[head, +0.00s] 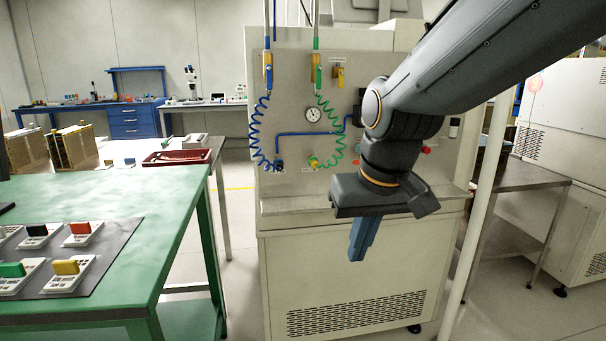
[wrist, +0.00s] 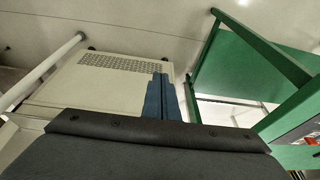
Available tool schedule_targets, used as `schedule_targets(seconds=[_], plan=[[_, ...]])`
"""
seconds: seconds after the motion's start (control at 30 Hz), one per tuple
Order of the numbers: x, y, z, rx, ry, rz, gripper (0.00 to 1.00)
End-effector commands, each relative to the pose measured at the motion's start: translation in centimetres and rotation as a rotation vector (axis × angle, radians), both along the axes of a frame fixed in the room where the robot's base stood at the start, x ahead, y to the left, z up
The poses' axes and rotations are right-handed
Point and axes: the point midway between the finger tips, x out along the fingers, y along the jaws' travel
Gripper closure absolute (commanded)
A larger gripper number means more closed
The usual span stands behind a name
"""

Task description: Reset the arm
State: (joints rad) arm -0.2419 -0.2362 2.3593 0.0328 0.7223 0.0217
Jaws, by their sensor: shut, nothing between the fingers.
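My gripper (head: 357,257) hangs in front of the beige machine (head: 345,275), below its panel, with its blue fingers pointing down. The fingers are together with nothing between them. The arm reaches in from the upper right of the head view. In the wrist view the blue fingers of my gripper (wrist: 158,88) stand close together in front of the machine's vented front (wrist: 90,85). The gripper is to the right of the green table and apart from it.
The machine panel carries a gauge (head: 313,114) and blue and green coiled hoses. A white post (head: 487,200) stands at right. Floor between table and machine is clear.

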Motion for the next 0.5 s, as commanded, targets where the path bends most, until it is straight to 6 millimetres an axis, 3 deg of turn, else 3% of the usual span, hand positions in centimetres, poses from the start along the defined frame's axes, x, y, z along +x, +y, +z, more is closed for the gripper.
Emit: schedule_targets(seconds=[0.1,0.27,0.5], plan=[[-5.2,-0.8,-4.1,-0.017,0.13,0.004,1.0],[-11.6,-1.7,-8.1,-0.036,0.283,0.01,1.0],[-11.5,-4.0,-5.4,-0.045,0.29,-0.053,1.0]])
